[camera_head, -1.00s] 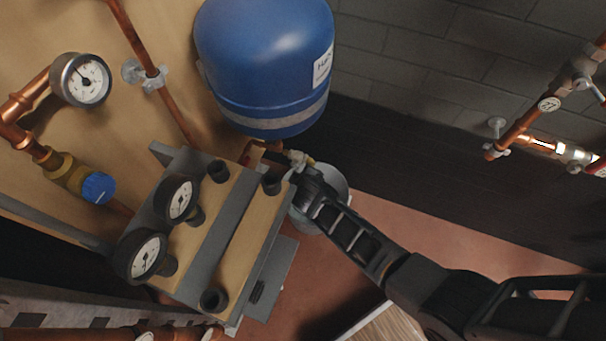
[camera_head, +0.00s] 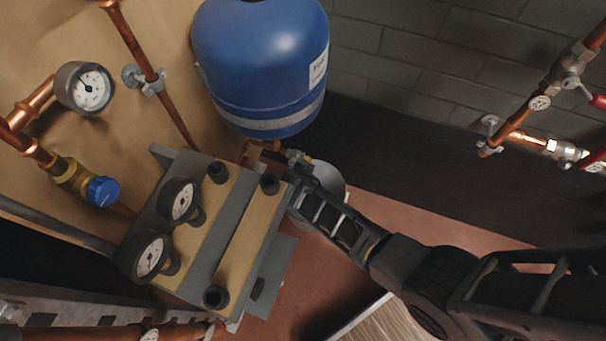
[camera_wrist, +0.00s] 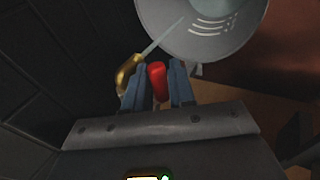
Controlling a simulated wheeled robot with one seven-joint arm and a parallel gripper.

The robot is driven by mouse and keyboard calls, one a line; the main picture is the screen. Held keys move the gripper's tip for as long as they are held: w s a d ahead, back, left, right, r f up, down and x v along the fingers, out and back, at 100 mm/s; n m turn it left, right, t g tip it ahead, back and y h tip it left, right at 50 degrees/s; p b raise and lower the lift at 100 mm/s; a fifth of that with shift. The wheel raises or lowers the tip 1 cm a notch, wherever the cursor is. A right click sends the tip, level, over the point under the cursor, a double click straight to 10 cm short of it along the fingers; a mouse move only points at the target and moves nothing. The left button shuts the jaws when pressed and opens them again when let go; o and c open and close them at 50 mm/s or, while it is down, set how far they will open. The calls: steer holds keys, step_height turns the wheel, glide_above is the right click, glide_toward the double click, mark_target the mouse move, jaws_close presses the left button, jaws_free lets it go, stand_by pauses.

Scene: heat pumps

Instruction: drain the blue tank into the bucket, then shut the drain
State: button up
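The blue tank (camera_head: 262,60) hangs against the wall in the head view. The grey bucket (camera_head: 331,180) stands below it, partly hidden by my arm. The wrist view shows the bucket (camera_wrist: 232,38) from above, with slots in it. A brass drain spout (camera_wrist: 127,73) sends a thin pale stream (camera_wrist: 163,39) over the bucket's opening.
A block with two gauges (camera_head: 182,201) and several dark ports stands just left of my gripper. A blue-capped valve (camera_head: 102,190) and a gauge (camera_head: 84,88) are on the left pipes. Open floor (camera_head: 440,220) lies right of the bucket.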

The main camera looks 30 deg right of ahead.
steer(key=shift+o, duration=1.2)
steer(key=p+v, duration=0.3)
steer(key=v, duration=0.4)
steer(key=shift+s+a+r, duration=0.15)
steer(key=shift+a+r, duration=0.05)
steer(key=shift+r, duration=0.15)
